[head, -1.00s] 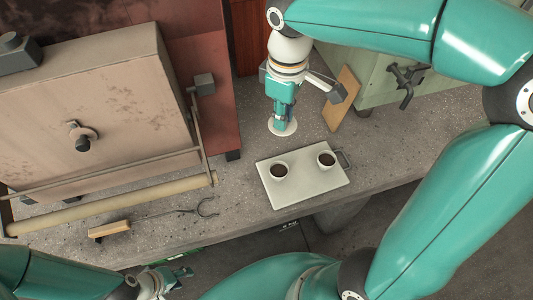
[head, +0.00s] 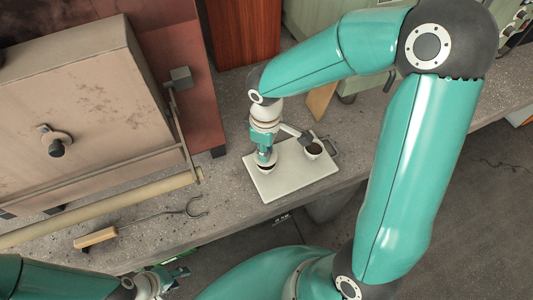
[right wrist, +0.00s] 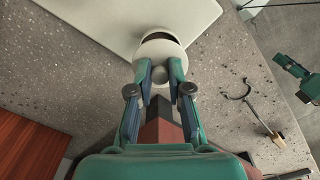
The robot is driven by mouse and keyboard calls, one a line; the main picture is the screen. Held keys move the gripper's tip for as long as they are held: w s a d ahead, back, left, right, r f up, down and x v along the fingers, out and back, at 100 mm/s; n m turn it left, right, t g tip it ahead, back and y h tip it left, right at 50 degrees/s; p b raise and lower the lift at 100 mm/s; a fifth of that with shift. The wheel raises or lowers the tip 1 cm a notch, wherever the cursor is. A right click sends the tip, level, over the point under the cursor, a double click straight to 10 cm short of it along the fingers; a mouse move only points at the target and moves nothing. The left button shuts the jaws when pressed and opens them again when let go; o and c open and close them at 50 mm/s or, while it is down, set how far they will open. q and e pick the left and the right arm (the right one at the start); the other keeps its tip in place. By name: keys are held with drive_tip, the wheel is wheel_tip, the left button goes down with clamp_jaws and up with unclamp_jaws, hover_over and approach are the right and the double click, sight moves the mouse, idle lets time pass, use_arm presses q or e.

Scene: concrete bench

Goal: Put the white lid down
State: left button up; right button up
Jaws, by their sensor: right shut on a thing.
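My right gripper (head: 265,158) is over the left white cup (head: 268,172) on the pale tray (head: 270,190). In the right wrist view its two fingers (right wrist: 160,76) are shut on the knob of the round white lid (right wrist: 168,54). The lid covers most of that cup's mouth, and a dark crescent shows beyond its edge; I cannot tell whether they touch. A second white cup (head: 313,150) with dark liquid stands uncovered at the tray's right. My left gripper (head: 180,273) is low at the bottom left, too small to read.
A metal hook tool with a wooden handle (head: 96,237) lies on the concrete bench (head: 150,232). A large box-shaped furnace (head: 75,110) stands at left. A wooden board (head: 320,102) leans behind the tray.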

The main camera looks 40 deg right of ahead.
drive_tip(key=shift+f, duration=1.3)
drive_tip(key=shift+f, duration=0.1)
drive_tip(key=shift+f+b, duration=0.15)
drive_tip(key=shift+b, duration=0.2)
drive_tip(key=o, duration=0.8)
drive_tip(key=shift+r, duration=0.2)
drive_tip(key=shift+r+p, duration=0.2)
drive_tip(key=shift+p, duration=0.2)
wheel_tip(320, 180, up, 12)
drive_tip(key=p, duration=0.1)
drive_tip(key=shift+s+f, duration=0.1)
drive_tip(key=shift+f, duration=0.1)
